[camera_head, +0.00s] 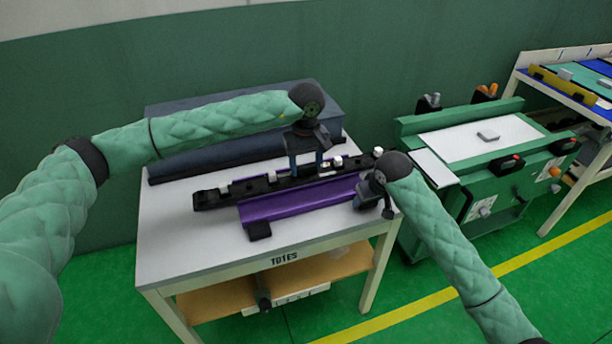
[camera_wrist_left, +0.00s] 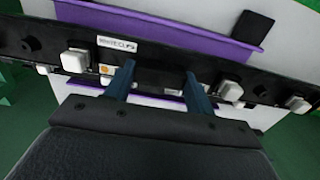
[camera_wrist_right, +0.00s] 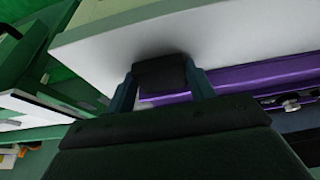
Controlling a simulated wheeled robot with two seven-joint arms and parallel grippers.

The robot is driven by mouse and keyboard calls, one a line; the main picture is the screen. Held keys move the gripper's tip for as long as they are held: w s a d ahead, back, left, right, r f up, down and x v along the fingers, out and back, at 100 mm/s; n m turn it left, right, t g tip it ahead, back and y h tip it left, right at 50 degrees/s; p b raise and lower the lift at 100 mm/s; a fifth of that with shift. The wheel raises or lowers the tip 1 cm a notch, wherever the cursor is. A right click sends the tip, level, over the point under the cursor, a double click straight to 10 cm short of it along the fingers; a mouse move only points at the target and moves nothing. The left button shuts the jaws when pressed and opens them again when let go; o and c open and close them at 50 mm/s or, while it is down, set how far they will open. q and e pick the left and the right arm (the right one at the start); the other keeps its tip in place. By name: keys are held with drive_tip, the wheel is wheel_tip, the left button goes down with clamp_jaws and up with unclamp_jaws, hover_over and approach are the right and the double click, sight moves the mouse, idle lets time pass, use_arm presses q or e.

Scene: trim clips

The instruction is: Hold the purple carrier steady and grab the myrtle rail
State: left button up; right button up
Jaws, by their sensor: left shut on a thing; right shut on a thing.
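The purple carrier (camera_head: 290,206) lies on the white table, with a black block at its front left end (camera_head: 258,230). A long black rail (camera_head: 215,197) with several white clips runs along its back side; no myrtle colour shows on it. My left gripper (camera_head: 308,172) comes down from above and is shut on the rail near its middle; in the left wrist view the rail (camera_wrist_left: 240,72) crosses at the fingers. My right gripper (camera_head: 370,192) is shut on a black end block (camera_wrist_right: 160,72) of the purple carrier (camera_wrist_right: 255,75) at its right end.
A dark blue-grey box (camera_head: 220,150) stands at the back of the table (camera_head: 180,250). To the right are a green cart (camera_head: 480,145) with a white top and a rack with coloured trays (camera_head: 575,82). The table's front left is bare.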

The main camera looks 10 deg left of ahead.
use_arm(q)
drive_tip(key=shift+r, duration=0.55)
use_arm(e)
drive_tip(key=o, duration=1.2)
